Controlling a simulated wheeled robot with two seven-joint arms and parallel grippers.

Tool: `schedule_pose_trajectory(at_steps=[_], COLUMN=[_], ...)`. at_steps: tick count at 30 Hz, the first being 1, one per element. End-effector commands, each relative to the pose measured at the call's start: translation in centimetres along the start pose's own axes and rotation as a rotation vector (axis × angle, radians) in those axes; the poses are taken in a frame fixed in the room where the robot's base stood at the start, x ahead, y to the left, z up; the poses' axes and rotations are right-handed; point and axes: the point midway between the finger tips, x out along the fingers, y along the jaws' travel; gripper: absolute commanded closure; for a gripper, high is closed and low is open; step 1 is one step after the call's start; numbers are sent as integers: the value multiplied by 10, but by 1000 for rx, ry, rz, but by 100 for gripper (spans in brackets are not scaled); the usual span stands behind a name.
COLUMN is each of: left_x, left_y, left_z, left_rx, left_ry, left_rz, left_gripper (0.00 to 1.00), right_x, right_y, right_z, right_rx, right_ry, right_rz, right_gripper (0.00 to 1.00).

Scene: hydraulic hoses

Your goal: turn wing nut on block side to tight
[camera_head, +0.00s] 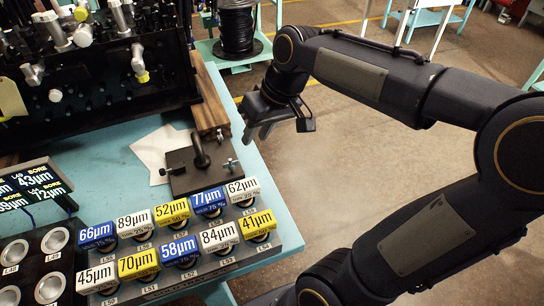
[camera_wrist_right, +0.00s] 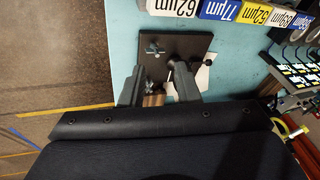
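A dark plate (camera_head: 185,181) with a black upright post (camera_head: 200,150) lies on the teal table, against a wooden block (camera_head: 209,108). One small wing nut (camera_head: 220,135) sits at the plate's end by the wooden block. Another wing nut (camera_head: 231,165) is at the right edge, and a third (camera_head: 168,171) at the left. My right gripper (camera_head: 257,132) is open and empty, right of the block-side wing nut, past the table edge. In the right wrist view its fingers (camera_wrist_right: 160,68) stand apart, with the block-side wing nut (camera_wrist_right: 151,89) showing between them. The left gripper is out of view.
A rack of labelled cylinders (camera_head: 178,240) stands in front of the plate. A dark machine with fittings (camera_head: 90,75) fills the back left. A black hose reel (camera_head: 236,30) is behind. White paper (camera_head: 150,150) lies left of the plate. The floor at right is open.

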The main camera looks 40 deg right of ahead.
Motion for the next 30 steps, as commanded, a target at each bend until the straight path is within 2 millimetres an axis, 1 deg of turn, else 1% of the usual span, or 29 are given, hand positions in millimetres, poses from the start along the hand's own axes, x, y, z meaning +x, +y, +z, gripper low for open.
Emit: schedule_pose_trajectory(at_steps=[1, 3, 6, 10, 13, 16, 26, 28, 29, 30], left_x=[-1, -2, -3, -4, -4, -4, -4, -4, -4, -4], left_y=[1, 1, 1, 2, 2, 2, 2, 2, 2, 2], left_z=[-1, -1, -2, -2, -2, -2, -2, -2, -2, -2], left_rx=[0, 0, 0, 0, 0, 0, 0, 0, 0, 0], left_ry=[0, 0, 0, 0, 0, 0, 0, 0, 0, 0], left_rz=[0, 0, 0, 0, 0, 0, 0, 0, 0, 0], left_gripper=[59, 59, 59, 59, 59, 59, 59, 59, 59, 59], right_x=[-3, -4, -4, -2, -1, 0, 0, 1, 3, 6], right_y=[-3, -6, -11, -15, -18, -19, -19, -21, -22, -24], right_z=[11, 25, 42, 59, 67, 71, 73, 80, 86, 96], right_rx=[6, 14, 24, 35, 40, 42, 43, 47, 50, 57], right_ry=[15, 32, 55, 76, 86, 92, 94, 102, 109, 122], right_rz=[-8, -20, -32, -45, -51, -54, -55, -59, -62, -69], right_gripper=[71, 71, 71, 71, 71, 71, 71, 71, 71, 71])
